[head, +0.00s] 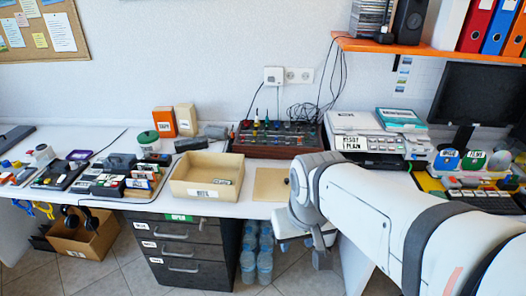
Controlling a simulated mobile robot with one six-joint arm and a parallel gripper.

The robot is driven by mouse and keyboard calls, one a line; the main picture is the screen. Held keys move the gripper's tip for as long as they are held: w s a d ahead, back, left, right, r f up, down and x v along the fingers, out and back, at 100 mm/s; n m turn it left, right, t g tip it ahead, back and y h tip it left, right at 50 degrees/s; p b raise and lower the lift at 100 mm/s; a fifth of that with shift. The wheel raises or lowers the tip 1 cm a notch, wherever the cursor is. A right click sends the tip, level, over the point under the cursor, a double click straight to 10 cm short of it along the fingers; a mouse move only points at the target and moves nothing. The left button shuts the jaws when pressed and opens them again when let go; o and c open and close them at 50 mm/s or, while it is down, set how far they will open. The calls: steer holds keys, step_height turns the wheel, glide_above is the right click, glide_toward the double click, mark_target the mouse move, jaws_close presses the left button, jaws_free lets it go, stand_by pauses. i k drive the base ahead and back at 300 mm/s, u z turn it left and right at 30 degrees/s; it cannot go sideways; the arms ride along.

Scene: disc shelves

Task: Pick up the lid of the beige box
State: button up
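The beige box (179,188) stands open on the white worktop, left of the middle of the head view. It has a white label on its front and a small labelled item inside. A flat beige panel (268,186), which looks like its lid, lies on the worktop just right of the box. Its right side is partly covered by my arm, and a small dark spot shows near that edge. My arm reaches in from the lower right and bends beside the panel.
A control panel with coloured knobs (277,139) stands behind the panel. Small devices and cartridges (120,175) crowd the worktop left of the box. A printer-like stack (361,136) stands at right. Dark drawers (181,250) and water bottles (256,252) are below.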

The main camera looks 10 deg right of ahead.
mark_target(271, 185)
steer(key=u, duration=0.1)
steer(key=i, duration=0.95)
steer(key=z, duration=0.1)
